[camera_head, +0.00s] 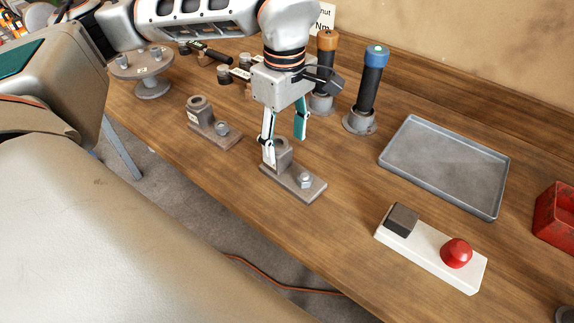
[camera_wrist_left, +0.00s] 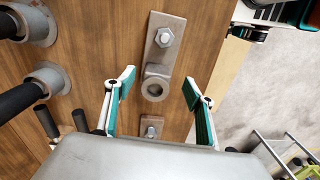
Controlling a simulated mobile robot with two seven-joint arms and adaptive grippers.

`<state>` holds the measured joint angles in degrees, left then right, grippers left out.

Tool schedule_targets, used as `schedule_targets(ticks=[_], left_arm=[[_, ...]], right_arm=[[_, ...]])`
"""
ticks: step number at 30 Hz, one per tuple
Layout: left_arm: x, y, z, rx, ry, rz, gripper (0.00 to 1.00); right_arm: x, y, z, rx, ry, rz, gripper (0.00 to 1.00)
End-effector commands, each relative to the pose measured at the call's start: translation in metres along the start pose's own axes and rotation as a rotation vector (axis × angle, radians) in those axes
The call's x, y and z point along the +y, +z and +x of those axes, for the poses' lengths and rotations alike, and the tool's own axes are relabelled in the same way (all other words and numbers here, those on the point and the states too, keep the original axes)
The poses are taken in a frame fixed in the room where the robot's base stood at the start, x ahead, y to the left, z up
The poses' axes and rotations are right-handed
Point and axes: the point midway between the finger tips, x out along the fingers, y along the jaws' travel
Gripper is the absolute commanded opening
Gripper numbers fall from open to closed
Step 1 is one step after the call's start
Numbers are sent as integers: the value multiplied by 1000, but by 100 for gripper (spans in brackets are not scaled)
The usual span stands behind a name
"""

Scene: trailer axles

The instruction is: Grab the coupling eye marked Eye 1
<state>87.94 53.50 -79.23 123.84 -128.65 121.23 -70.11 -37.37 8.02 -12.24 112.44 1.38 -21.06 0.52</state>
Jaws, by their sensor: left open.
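Two grey metal coupling eyes, each a short ring on a flat plate with a bolt, are on the wooden bench. The nearer one (camera_head: 292,181) is under my left gripper (camera_head: 284,145). The other (camera_head: 208,121) sits farther left and has a small pale label. I cannot read which is Eye 1. My left gripper is open and points down, its fingers on either side of the nearer ring. In the left wrist view that ring (camera_wrist_left: 155,89) lies between the open fingers (camera_wrist_left: 159,82), with gaps on both sides. My right gripper is not in view.
Orange-topped (camera_head: 326,62) and blue-topped (camera_head: 368,88) tools stand behind the gripper. A grey tray (camera_head: 445,165) lies to the right, with a white box with a red button (camera_head: 456,253) in front. A round stand (camera_head: 152,86) is at left. Bench between is clear.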

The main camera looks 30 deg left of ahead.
Motion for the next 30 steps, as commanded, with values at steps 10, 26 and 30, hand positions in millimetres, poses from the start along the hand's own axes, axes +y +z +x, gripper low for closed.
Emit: schedule_targets(ticks=[10, 26, 30], left_arm=[[2, -4, 45, -1, -2, -1, 54], [2, -4, 51, -2, 0, 0, 5], [3, -4, 50, -3, 3, 0, 0]], right_arm=[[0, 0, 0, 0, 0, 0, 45], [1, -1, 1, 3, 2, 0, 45], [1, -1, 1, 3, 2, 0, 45]])
